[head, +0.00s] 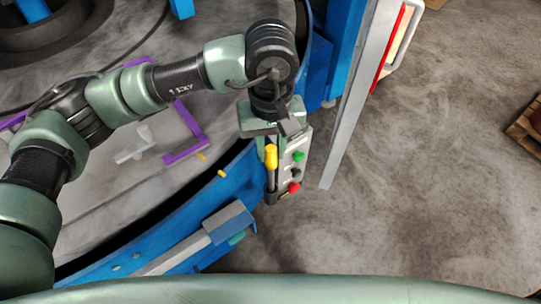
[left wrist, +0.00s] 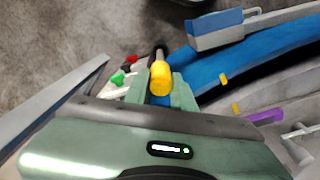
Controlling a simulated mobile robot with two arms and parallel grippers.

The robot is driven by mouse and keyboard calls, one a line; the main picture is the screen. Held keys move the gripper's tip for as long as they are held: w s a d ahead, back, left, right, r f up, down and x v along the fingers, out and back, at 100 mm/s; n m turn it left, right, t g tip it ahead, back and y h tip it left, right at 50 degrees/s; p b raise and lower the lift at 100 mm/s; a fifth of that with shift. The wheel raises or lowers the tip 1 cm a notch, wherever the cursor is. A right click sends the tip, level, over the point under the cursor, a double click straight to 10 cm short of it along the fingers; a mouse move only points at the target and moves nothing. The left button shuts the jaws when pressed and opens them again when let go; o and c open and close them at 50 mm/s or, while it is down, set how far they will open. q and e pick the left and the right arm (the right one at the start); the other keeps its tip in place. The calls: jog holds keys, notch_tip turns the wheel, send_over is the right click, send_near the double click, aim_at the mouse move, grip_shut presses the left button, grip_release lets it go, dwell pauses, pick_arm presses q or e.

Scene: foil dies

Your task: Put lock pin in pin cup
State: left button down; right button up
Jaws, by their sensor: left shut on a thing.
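The lock pin (head: 271,157) has a yellow head and a dark shaft that points down the picture. My left gripper (head: 270,147) is shut on it. In the left wrist view the yellow head of the pin (left wrist: 161,78) sits between the two green fingers of my left gripper (left wrist: 161,90). A small dark cup-like part (head: 270,198), likely the pin cup, is at the lower end of the shaft, beside the button panel. I cannot tell whether the pin's tip is inside it or above it. My right gripper is not in view.
A control panel (head: 300,145) with green, black and red buttons is right next to the pin. A grey post (head: 347,110) stands to its right. A blue curved rim (head: 190,215) with a grey-blue block (head: 228,222) lies to the left.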

aim_at(271, 173)
pick_arm(q)
notch_tip(271, 173, down, 4)
jog(key=shift+f+p, duration=0.1)
jog(key=shift+p, duration=0.4)
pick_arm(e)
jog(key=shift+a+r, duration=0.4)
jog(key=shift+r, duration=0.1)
pick_arm(q)
jog(key=shift+f+b, duration=0.25)
jog(key=shift+b, duration=0.1)
jog(key=c, duration=1.2)
grip_release()
jog(key=shift+o, duration=0.2)
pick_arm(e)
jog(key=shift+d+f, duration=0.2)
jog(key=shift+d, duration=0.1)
pick_arm(q)
jog(key=shift+r, duration=0.1)
